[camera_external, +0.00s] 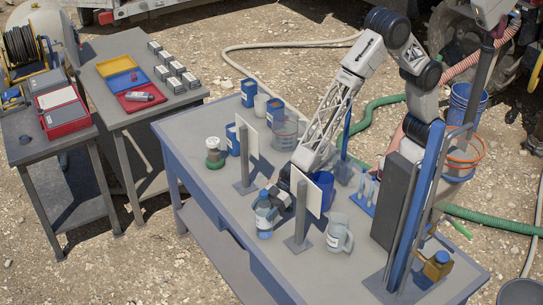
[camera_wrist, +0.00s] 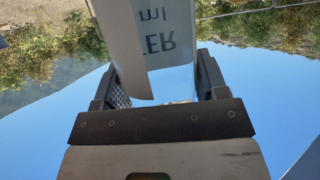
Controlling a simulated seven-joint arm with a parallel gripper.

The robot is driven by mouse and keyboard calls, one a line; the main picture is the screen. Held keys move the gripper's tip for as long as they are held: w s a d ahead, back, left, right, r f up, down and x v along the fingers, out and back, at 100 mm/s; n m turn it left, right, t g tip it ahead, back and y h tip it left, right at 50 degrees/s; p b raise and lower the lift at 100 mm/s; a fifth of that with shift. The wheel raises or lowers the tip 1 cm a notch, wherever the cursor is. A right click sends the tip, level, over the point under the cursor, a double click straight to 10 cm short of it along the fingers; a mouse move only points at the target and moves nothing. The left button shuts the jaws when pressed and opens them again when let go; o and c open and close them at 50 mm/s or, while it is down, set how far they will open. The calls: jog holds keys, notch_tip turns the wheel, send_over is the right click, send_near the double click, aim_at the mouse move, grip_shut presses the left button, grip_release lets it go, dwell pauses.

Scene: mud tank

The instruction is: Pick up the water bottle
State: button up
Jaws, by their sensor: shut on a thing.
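The water bottle (camera_external: 264,220), clear with a blue cap, is upright near the front edge of the grey table. My gripper (camera_external: 274,196) reaches it from the right, at its upper part. In the wrist view, the bottle's pale label with upside-down "ml" and "TER" lettering (camera_wrist: 158,35) fills the space between the fingers of my gripper (camera_wrist: 158,85). The jaws are shut on the bottle. Whether its base touches the table is hard to tell.
Two upright panels on posts (camera_external: 248,140) (camera_external: 308,195) stand close to my arm. A clear jug (camera_external: 338,236) is right of the bottle, with a blue cup (camera_external: 323,185) behind. A white-and-green jar (camera_external: 214,154) and blue cans (camera_external: 249,92) stand farther back. The table's left front is clear.

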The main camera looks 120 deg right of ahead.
jog(key=shift+c, duration=1.2)
jog(key=shift+r, duration=0.2)
jog(key=shift+r, duration=0.35)
jog(key=shift+d+r, duration=0.15)
jog(key=shift+d, duration=0.15)
jog(key=d+r, duration=0.3)
jog(key=r, duration=1)
jog(key=shift+d+r, duration=0.2)
jog(key=shift+r, duration=0.15)
